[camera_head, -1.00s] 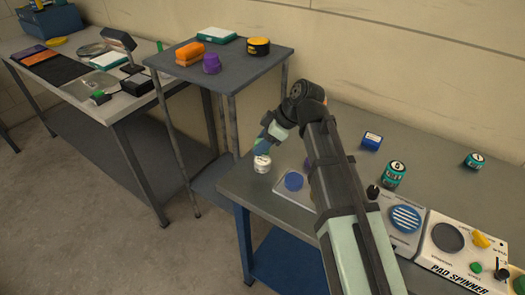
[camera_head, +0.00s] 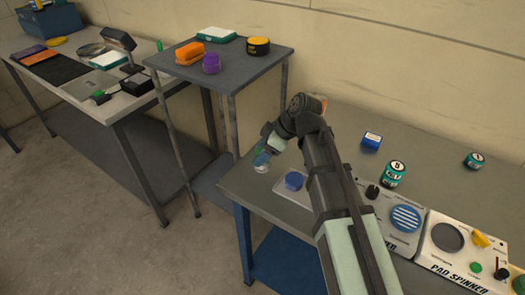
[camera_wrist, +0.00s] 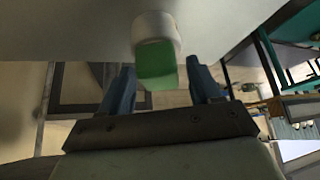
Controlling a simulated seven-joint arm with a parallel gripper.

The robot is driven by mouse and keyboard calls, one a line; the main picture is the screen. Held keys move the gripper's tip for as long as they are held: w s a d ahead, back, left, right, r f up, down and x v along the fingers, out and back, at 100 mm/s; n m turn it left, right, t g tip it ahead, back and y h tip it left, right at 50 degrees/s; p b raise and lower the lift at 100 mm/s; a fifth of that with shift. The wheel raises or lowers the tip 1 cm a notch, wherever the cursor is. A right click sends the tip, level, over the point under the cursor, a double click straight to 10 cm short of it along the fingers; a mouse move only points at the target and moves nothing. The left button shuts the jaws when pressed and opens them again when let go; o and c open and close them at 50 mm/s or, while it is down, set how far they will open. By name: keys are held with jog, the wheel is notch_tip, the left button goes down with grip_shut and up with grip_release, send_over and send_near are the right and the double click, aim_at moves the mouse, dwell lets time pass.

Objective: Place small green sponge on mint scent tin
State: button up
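The small green sponge (camera_wrist: 155,62) shows in the wrist view between the tips of my gripper (camera_wrist: 161,72). It lies against the end of a white round tin (camera_wrist: 160,24), whose label I cannot read here. The two blue fingers stand apart, with a gap visible at the right of the sponge. In the head view my gripper (camera_head: 263,157) is over the tin at the bench's left end, and it hides most of the tin and sponge. I cannot tell how squarely the sponge sits on the tin.
A blue round item on a clear tray (camera_head: 293,182) lies just right of my gripper. A dark side table (camera_head: 222,70) stands behind left.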

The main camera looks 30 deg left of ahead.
jog(key=shift+o, duration=0.3)
jog(key=shift+r, duration=0.25)
jog(key=v, duration=1.2)
jog(key=shift+w+f, duration=0.1)
